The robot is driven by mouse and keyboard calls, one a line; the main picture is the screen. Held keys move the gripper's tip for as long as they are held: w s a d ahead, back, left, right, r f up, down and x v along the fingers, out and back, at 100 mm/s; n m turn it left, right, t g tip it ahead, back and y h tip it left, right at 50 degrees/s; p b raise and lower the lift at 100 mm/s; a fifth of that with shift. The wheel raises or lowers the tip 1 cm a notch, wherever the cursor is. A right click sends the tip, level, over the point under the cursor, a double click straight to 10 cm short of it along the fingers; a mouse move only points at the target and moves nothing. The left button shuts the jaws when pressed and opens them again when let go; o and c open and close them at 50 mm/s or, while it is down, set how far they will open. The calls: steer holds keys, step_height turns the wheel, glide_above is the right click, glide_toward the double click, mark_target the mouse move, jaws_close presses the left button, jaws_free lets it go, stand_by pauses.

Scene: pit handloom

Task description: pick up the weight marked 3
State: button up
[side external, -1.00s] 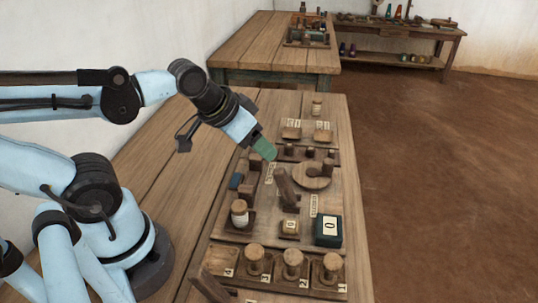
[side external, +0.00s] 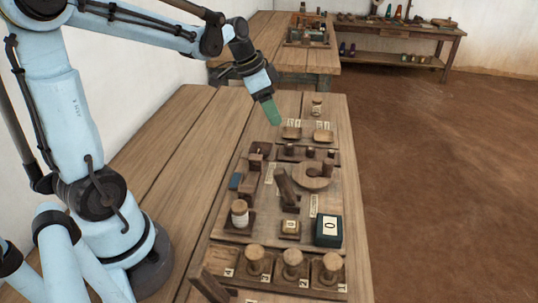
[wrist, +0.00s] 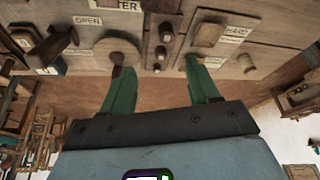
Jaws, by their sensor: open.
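Knob-shaped wooden weights stand in a tray (side external: 279,281) at the near end of the bench in the side external view. The weight beside the label 3 (side external: 255,259) is the leftmost knob. Two more knobs stand to its right, by the labels 2 (side external: 292,263) and 1 (side external: 331,267). The slot by the label 4 (side external: 224,262) looks empty. My gripper (side external: 272,112) is above the far part of the bench, well away from the weights. Its green fingers (wrist: 160,88) are apart with nothing between them in the wrist view. The weights are not clearly visible there.
A dark green box marked 0 (side external: 328,231) and a white-wrapped spool (side external: 239,214) stand behind the tray. A tilted wooden lever (side external: 286,186) rises near a round wooden disc (side external: 314,177). The left side of the bench (side external: 175,165) is clear.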

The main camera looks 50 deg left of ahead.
steer(key=w+a+f, duration=0.1)
steer(key=a, duration=0.1)
glide_above(289, 145)
steer(key=s+a, duration=0.2)
steer(key=shift+m, duration=0.4)
step_height(289, 145, down, 6)
steer(key=shift+d+f, duration=0.1)
steer(key=shift+f, duration=0.1)
steer(key=shift+d+x, duration=0.15)
steer(key=shift+x, duration=1.15)
steer(key=shift+d+x, duration=0.2)
steer(key=shift+x, duration=1.15)
steer(key=shift+c, duration=0.4)
steer(key=shift+r, duration=0.1)
jaws_close()
